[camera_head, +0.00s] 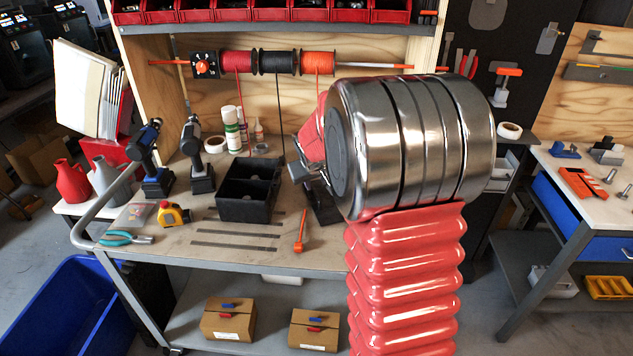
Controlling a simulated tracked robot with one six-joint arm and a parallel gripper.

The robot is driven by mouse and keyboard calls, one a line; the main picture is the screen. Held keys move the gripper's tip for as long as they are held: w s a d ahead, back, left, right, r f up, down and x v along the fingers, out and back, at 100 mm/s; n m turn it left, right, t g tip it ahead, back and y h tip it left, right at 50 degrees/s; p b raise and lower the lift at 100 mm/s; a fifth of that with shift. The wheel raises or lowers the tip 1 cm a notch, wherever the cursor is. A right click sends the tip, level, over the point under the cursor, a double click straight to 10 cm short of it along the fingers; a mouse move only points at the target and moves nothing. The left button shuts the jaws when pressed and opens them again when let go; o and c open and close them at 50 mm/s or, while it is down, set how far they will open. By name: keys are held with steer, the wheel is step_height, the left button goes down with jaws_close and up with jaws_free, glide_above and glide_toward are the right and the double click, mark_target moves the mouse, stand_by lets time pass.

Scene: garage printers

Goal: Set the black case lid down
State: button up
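A black open case (236,207) with divided compartments sits on the workbench, left of my arm. A flat black piece that looks like the case lid (322,203) shows just right of the case, below my gripper, partly hidden behind my arm's large metal joint. My gripper (304,172) shows only in part at the left edge of that joint. Its fingertips are close to or touching the black piece. I cannot tell whether they are shut on it, or whether the piece rests on the bench.
The workbench (180,240) holds an orange-handled tool (300,232), a yellow tape measure (173,214), pliers (125,238) and two drills (197,160). Dark strips lie before the case. Filament spools (277,62) hang behind.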

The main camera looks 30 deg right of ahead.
steer(key=s+a+r+y, duration=0.1)
steer(key=s+a+r, duration=0.2)
steer(key=s+a, duration=0.5)
steer(key=s+a+r+n+y, duration=0.1)
steer(key=s+a+r, duration=0.3)
steer(key=s+a, duration=0.4)
steer(key=s+a+r+n+y, duration=0.1)
steer(key=s+a+r, duration=0.2)
steer(key=s+a, duration=0.6)
steer(key=s, duration=0.5)
steer(key=shift+r+y, duration=0.2)
steer(key=shift+y, duration=0.1)
steer(key=shift+o, duration=0.5)
steer(key=shift+a, duration=0.1)
steer(key=shift+s, duration=0.15)
